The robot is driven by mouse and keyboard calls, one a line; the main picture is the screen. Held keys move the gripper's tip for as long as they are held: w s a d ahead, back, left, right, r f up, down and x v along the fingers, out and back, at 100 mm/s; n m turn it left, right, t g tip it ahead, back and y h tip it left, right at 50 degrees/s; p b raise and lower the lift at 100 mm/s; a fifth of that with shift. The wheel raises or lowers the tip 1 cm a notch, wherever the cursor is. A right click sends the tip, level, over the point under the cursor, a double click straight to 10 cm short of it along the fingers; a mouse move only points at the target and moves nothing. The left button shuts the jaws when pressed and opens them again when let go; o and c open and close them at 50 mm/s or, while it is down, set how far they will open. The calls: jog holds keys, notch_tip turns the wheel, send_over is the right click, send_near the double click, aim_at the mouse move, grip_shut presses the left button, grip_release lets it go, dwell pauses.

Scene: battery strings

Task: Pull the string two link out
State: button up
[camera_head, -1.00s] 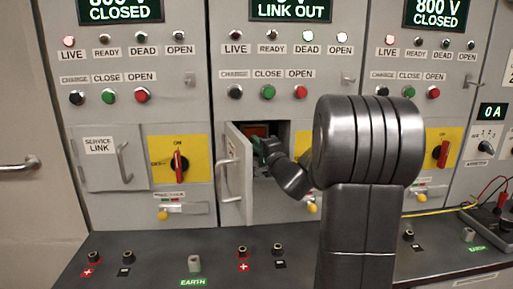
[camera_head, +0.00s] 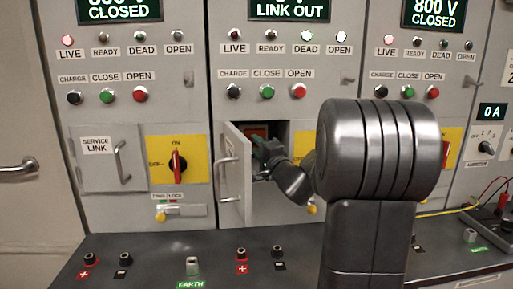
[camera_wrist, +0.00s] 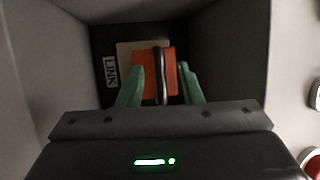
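The service link of string two is an orange block (camera_wrist: 170,72) with a black upright handle, inside the open compartment. It shows small at the back of the compartment in the head view (camera_head: 257,131). In the wrist view the green fingers of my gripper (camera_wrist: 160,80) stand apart on either side of the handle, with a gap visible on both sides. The left finger overlaps the block's left edge. In the head view my gripper (camera_head: 266,160) is at the compartment mouth, and my arm hides its right part. The string two display (camera_head: 291,10) reads LINK OUT.
The compartment door (camera_head: 236,174) stands open on the left, close beside my gripper. A closed service link door (camera_head: 110,159) is on the left cabinet. Red and black terminals and a grey earth post (camera_head: 193,266) stand on the ledge below.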

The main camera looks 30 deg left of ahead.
jog(key=b+v, duration=0.2)
jog(key=v, duration=1.1)
jog(key=shift+s+d, duration=0.1)
jog(key=r+h+p, duration=0.1)
jog(key=p, duration=0.4)
jog(key=w+r+m+g+h+p, duration=0.1)
jog(key=r+p, duration=0.1)
jog(key=p, duration=0.3)
jog(key=r+g+h+p, duration=0.1)
jog(key=r+p, duration=0.1)
jog(key=p, duration=0.3)
jog(key=shift+w+r+m+p, duration=0.25)
jog(key=shift+w+m+p, duration=0.05)
jog(key=shift+w+m, duration=0.1)
jog(key=p+x, duration=0.1)
jog(key=x, duration=0.3)
jog(key=p+x, duration=0.1)
jog(key=x, duration=0.4)
jog(key=f+p+x, duration=0.1)
jog(key=x, duration=0.3)
jog(key=shift+w+a, duration=0.2)
jog(key=shift+a, duration=0.1)
grip_shut()
